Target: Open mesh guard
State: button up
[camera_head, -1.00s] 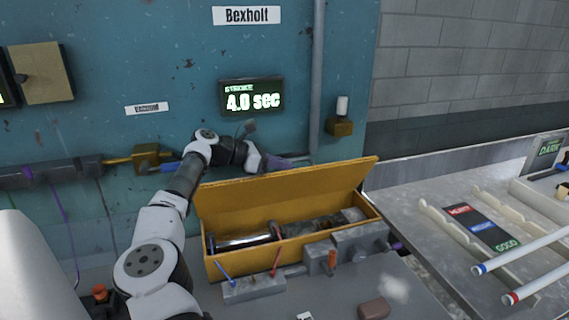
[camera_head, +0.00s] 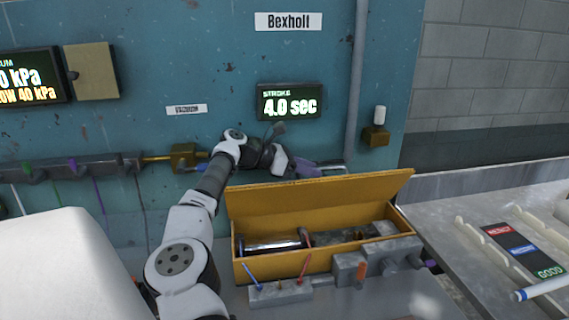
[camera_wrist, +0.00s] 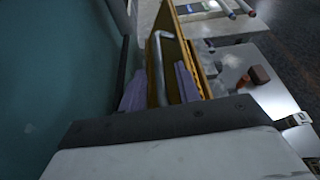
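The guard appears to be the yellow lid (camera_head: 320,198) of a long yellow box (camera_head: 243,272); no mesh can be made out. The lid stands raised, leaning back toward the teal wall. A grey bent handle (camera_wrist: 164,62) lies along the lid in the wrist view; its end (camera_head: 334,167) also shows behind the lid in the head view. My gripper (camera_head: 312,170) is behind the lid's upper edge. In the wrist view its purple fingers (camera_wrist: 161,88) are apart, one on each side of the handle and lid. Contact cannot be told.
A shiny cylinder (camera_head: 272,246) lies inside the box. Small coloured levers (camera_head: 304,268) and grey blocks (camera_head: 372,262) stand along its front. A stroke display (camera_head: 290,102) and a grey pipe (camera_head: 357,80) are on the wall. A metal table (camera_head: 470,250) with racks is at right.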

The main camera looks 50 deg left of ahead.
jog(key=b+v, duration=0.1)
jog(key=v, duration=1.1)
jog(key=shift+f, duration=0.1)
jog(key=shift+c, duration=0.4)
